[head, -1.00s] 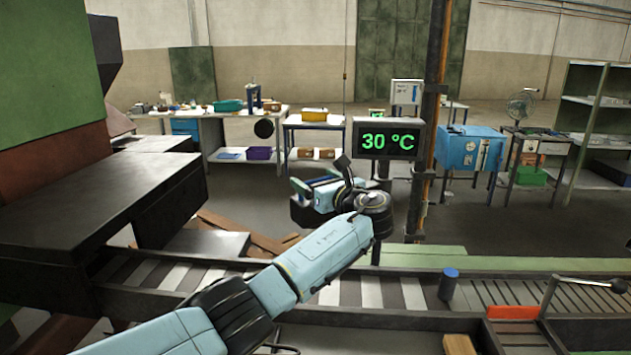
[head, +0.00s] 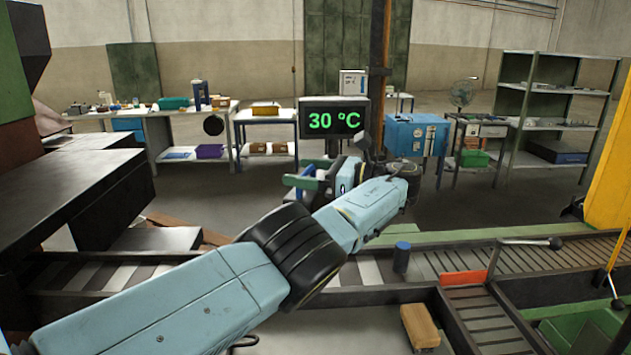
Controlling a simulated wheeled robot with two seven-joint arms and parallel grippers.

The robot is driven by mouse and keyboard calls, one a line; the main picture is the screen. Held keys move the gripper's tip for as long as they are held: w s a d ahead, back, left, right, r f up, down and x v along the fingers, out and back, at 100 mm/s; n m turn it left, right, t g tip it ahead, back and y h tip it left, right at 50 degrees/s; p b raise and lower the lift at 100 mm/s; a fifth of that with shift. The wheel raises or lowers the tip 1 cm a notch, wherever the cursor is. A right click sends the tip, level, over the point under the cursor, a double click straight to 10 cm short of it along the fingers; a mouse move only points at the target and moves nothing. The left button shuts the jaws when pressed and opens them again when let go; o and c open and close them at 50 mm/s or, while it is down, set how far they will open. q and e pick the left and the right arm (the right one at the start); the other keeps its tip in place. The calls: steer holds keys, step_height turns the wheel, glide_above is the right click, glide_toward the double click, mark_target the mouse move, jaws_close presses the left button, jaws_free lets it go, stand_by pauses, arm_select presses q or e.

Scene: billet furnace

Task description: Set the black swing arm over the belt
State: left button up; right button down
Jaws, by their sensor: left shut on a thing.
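My left arm reaches in from the lower left across the conveyor belt (head: 425,265). My left gripper (head: 308,182) is over the belt's far side, below the temperature display. It is shut on a dark thing, which seems to be the black swing arm; my fingers and wrist hide most of it, so its shape and exact angle over the belt cannot be told. My right gripper is not in view.
The display (head: 333,119) reads 30 °C. A dark furnace table (head: 65,195) stands at left. An orange-red block (head: 463,278), a lever with a black knob (head: 530,241) and a yellow post (head: 608,180) are at right.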

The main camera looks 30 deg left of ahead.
arm_select(q)
steer(key=shift+d, duration=0.15)
stand_by(0.3)
steer(key=o, duration=1.3)
